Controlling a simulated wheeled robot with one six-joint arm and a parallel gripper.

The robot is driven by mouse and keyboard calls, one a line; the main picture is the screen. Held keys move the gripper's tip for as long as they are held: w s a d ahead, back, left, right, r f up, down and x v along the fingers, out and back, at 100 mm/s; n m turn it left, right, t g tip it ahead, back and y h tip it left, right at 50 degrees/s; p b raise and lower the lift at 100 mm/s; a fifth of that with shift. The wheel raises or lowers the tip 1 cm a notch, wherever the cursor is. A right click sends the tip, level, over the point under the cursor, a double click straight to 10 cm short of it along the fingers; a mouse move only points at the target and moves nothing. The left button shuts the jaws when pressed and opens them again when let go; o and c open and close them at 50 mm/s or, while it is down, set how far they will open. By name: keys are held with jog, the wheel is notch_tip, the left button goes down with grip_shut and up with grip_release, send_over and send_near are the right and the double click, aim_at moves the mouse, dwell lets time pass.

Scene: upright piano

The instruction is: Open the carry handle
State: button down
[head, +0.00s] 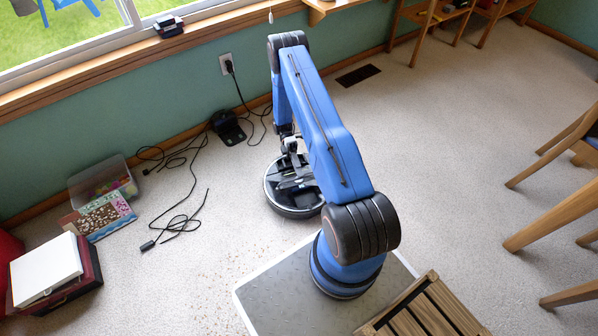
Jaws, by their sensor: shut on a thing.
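A round black robot vacuum (276,203) with a pale rim lies flat on the carpet, just beyond the grey plate that my arm stands on. My blue arm reaches out over it and partly covers its right side. My gripper (294,168) points down at the top of the vacuum, near its middle. It is shut on the carry handle there. The handle is small, dark and largely hidden by the gripper, so its angle cannot be made out.
A black charging dock (228,127) stands by the wall, with loose black cables (178,222) on the carpet to its left. A clear bin (104,180) and a red box (60,275) are at the left. Wooden chair legs (545,215) stand at the right.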

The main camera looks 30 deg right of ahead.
dwell(0.4)
jog(key=c, duration=1.9)
grip_release()
jog(key=shift+o, duration=0.2)
jog(key=v, duration=1.7)
jog(key=shift+w, duration=0.2)
jog(key=shift+d, duration=0.15)
